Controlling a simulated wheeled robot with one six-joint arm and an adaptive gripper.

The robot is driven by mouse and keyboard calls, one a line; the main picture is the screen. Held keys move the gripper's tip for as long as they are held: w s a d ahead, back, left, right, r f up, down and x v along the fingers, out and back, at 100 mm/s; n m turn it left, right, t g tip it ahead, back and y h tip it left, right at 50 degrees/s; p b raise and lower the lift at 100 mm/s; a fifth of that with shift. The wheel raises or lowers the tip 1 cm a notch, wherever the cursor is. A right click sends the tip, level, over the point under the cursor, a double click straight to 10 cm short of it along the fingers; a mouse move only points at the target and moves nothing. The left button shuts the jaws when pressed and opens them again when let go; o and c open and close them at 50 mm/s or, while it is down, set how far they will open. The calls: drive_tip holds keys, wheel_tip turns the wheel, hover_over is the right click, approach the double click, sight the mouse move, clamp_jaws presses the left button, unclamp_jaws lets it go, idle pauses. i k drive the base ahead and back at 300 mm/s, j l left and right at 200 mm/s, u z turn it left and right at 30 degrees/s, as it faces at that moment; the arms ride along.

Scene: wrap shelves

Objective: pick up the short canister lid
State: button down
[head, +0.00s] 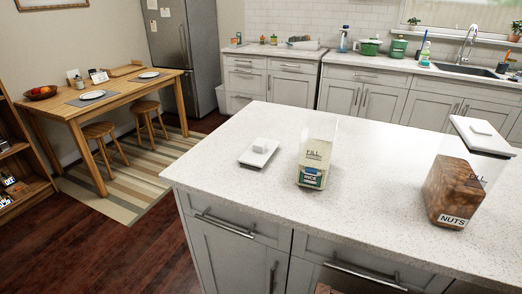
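A white square canister lid (258,153) with a raised knob lies on the island counter, left of a clear canister labelled rice (314,158). The rice canister stands upright with no lid on top. A nuts canister (462,182) stands at the right of the counter, with its own white lid (482,134) on top. The lid on the counter and the rice canister are apart, with a small gap. My gripper is not in view.
The island counter (390,180) has free room around the lid and between the canisters. A wooden table (118,92) with stools stands at the left on a striped rug (130,178). Back counters with a sink (462,69) and a fridge (184,50) line the wall.

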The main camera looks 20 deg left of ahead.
sight(250, 158)
drive_tip(key=k+j+u, duration=0.2)
drive_tip(key=j, duration=0.35)
drive_tip(key=i+j+u, duration=0.2)
drive_tip(key=j, duration=0.2)
drive_tip(key=i+j+u, duration=0.15)
drive_tip(key=j, duration=0.3)
drive_tip(key=i+j+u, duration=0.2)
drive_tip(key=j, duration=0.15)
